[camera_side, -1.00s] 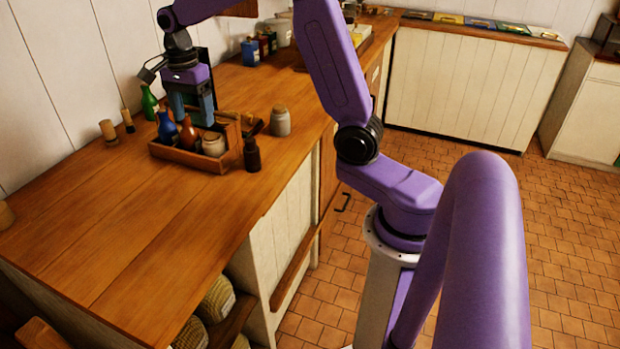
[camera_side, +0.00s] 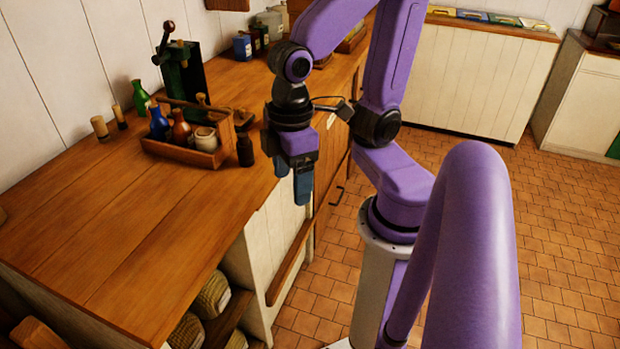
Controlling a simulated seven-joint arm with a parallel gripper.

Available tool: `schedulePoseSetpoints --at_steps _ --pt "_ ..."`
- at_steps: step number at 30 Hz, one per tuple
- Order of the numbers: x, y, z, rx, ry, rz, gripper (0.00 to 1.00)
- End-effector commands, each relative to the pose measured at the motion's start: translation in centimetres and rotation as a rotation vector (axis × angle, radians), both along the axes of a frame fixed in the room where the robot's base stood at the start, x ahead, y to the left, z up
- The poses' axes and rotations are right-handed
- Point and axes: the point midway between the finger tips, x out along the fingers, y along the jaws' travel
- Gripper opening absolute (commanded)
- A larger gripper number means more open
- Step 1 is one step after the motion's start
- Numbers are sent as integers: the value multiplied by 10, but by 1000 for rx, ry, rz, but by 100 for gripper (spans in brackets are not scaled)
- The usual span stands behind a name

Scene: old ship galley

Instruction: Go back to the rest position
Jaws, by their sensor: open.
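My gripper (camera_side: 296,187) hangs pointing down at the front edge of the wooden counter (camera_side: 130,230), near the cabinet front. Its blue fingers are apart and hold nothing that I can see. The arm is folded back close to its column. A wooden caddy (camera_side: 205,157) stands on the counter to the left of the gripper, clear of it. The caddy holds a blue bottle (camera_side: 159,125), a reddish-brown bottle (camera_side: 182,130) and a pale jar (camera_side: 206,140).
A dark bottle (camera_side: 245,150) stands right of the caddy. The front left of the counter is bare. Tiled floor (camera_side: 540,240) lies open at right.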

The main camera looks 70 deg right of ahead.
Motion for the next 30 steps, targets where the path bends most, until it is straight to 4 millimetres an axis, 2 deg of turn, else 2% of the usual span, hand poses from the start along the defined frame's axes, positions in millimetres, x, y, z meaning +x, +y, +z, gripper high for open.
schedulePoseSetpoints --at_steps 3,7,30 --pt "-20 -7 -5 0 -3 159 76" --pt "-29 -10 -7 0 -5 240 76" --pt "-30 -10 -8 0 -5 248 76"
